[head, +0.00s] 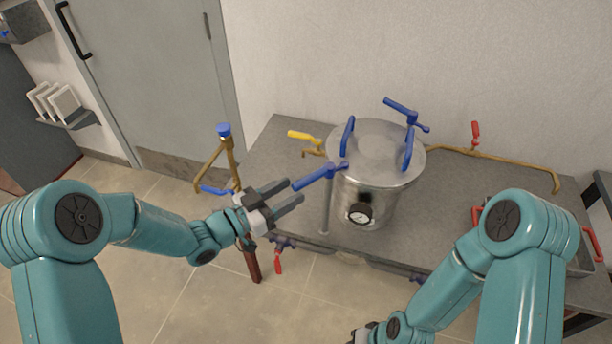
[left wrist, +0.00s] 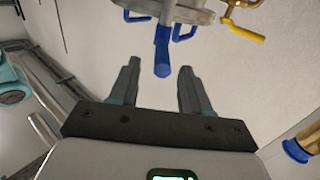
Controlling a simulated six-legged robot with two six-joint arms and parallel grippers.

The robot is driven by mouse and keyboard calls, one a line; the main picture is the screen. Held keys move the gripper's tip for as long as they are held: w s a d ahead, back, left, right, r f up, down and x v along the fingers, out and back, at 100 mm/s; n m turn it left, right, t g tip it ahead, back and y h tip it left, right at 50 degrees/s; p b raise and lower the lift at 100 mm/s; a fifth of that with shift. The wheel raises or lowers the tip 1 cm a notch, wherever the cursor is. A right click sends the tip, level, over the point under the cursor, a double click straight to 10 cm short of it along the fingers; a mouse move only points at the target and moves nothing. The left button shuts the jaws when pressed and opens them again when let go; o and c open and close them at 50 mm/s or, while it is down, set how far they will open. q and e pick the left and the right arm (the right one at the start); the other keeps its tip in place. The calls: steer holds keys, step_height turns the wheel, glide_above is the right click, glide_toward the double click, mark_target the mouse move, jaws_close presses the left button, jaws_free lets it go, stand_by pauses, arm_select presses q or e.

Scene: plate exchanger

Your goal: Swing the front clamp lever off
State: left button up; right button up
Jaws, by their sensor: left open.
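The steel vessel (head: 375,185) stands on the grey table with a round lid (head: 377,145). The front clamp lever (head: 318,177) is blue and sticks out from the lid's front left rim, its free end toward my left gripper. My left gripper (head: 294,192) is open and empty, its fingertips close to the lever's end. In the left wrist view the lever (left wrist: 162,50) appears between the two open fingertips (left wrist: 160,70), with no contact visible. My right gripper (head: 362,334) is only partly in view at the bottom edge, its fingers cut off.
Another blue clamp lever (head: 402,110) is at the lid's back, and two blue lid handles (head: 347,136) stand up. A yellow-handled valve (head: 300,135) is left of the vessel. A brass pipe with a blue cap (head: 224,131) rises beside my left forearm.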

mark_target(303, 183)
arm_select(q)
steer(key=p+x, duration=0.1)
steer(key=x, duration=0.4)
steer(key=shift+w+a, duration=0.1)
steer(key=shift+w, duration=0.1)
steer(key=shift+w+d, duration=0.2)
steer(key=shift+d, duration=0.35)
steer(key=shift+w+f, duration=0.1)
jaws_close()
